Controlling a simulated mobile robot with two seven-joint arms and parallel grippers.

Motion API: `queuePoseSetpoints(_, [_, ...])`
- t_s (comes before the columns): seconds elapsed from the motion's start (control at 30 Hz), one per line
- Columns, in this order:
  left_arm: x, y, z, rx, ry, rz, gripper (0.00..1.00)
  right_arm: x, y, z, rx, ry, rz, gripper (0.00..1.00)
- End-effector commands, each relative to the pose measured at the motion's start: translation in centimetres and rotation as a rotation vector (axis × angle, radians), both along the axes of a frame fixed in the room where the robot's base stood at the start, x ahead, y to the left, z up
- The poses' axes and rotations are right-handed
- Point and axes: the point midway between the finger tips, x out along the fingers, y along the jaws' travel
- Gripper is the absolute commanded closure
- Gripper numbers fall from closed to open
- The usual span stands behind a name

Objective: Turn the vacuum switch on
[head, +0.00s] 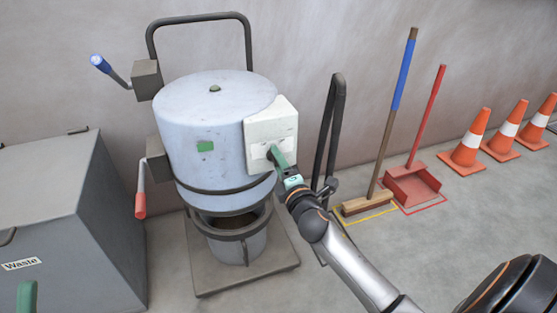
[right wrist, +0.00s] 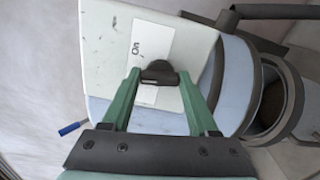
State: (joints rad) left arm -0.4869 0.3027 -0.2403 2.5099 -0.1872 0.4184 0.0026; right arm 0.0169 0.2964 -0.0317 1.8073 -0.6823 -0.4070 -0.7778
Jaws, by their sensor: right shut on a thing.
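The vacuum switch is a black knob (right wrist: 160,72) on a white box (head: 285,122) fixed to the right side of the pale blue machine drum (head: 200,120). The box also fills the middle of the right wrist view (right wrist: 110,45). A pale label (right wrist: 152,42) with "On" lettering, turned sideways, lies beside the knob. My right gripper (head: 276,158) is at the box face, its green fingers either side of the knob and shut on it. The fingers hide the knob in the head view. A green fingertip, apparently of my left gripper (head: 27,297), shows at the lower left edge.
A grey waste bin (head: 45,215) stands at left. A blue-handled lever (head: 108,69) and a red-handled lever (head: 141,195) stick out left of the drum. A bucket (head: 240,240) sits below. A broom (head: 392,120), dustpan (head: 415,185) and orange cones (head: 468,145) stand at right.

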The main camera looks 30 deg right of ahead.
Motion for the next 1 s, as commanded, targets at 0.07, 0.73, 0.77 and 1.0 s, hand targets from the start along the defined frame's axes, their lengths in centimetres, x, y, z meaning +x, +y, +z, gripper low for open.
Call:
queuePoseSetpoints(0.07, [0.0,0.0,0.5,0.002,-0.004,0.003,0.38,0.0,0.1,0.0,0.077,-0.014,-0.001,0.96])
queuePoseSetpoints(0.73, [0.0,0.3,2.7,0.026,-0.020,0.032,0.38,0.0,0.1,-0.1,0.586,-0.137,-0.001,0.96])
queuePoseSetpoints(0.77, [0.0,0.3,2.7,0.027,-0.020,0.033,0.38,0.0,0.1,-0.1,0.599,-0.141,-0.001,0.96])
queuePoseSetpoints(1.0, [-0.1,0.3,3.0,0.027,-0.021,0.036,0.38,0.0,0.1,-0.2,0.663,-0.157,0.001,0.96])
